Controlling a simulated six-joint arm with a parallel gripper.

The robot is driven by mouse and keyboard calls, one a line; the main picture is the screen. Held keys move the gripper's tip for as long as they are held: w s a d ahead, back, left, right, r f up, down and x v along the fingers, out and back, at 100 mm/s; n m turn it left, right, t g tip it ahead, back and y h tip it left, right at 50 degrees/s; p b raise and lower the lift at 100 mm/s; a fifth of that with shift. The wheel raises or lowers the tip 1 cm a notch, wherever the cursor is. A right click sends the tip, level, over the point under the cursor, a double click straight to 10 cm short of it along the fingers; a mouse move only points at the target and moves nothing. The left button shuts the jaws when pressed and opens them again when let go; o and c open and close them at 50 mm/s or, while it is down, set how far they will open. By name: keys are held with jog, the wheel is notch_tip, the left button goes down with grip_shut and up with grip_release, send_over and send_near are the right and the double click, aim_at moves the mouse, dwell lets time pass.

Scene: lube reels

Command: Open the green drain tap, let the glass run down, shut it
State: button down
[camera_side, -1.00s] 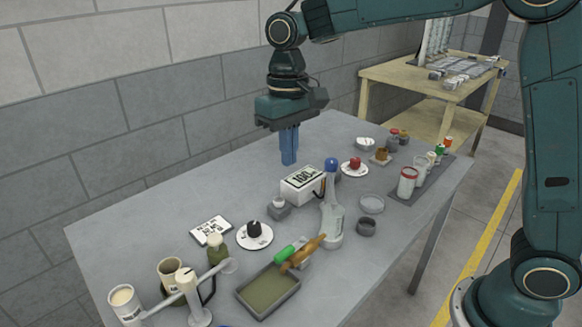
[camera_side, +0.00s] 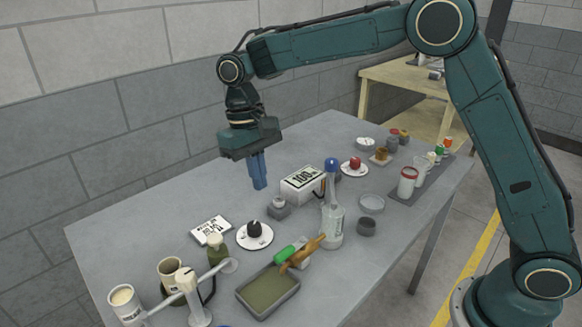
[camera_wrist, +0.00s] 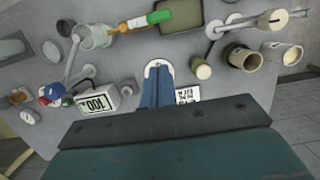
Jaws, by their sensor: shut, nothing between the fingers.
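The green drain tap (camera_side: 285,254) is a green handle beside an orange-brown fitting (camera_side: 305,250), above the near tray. In the wrist view the green handle (camera_wrist: 158,17) is at the top, at the edge of the tray. A clear glass vessel (camera_side: 333,220) with a blue top stands just right of the tap; its glass shows in the wrist view (camera_wrist: 97,37). I cannot tell its liquid level. My gripper (camera_side: 260,187) has blue fingers, shut and empty, held above the table, behind and left of the tap. In the wrist view the fingers cover part of a white dial plate (camera_wrist: 153,66).
A shallow tray (camera_side: 255,310) of greenish liquid lies under the tap. A black knob (camera_side: 254,229) on a white dial, a white box marked 100 (camera_side: 303,184), cups (camera_side: 125,303) and a post with an arm (camera_side: 190,295) crowd the table.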

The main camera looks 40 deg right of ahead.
jog(key=shift+f, duration=0.1)
send_near(291, 249)
jog(key=w+f, duration=0.3)
jog(key=f, duration=0.3)
jog(key=shift+s+a+f, duration=0.2)
jog(key=shift+s+f, duration=0.05)
jog(key=shift+s, duration=0.25)
jog(key=shift+s+a+f, duration=0.15)
jog(key=shift+s+f, duration=0.1)
jog(key=shift+s, duration=0.25)
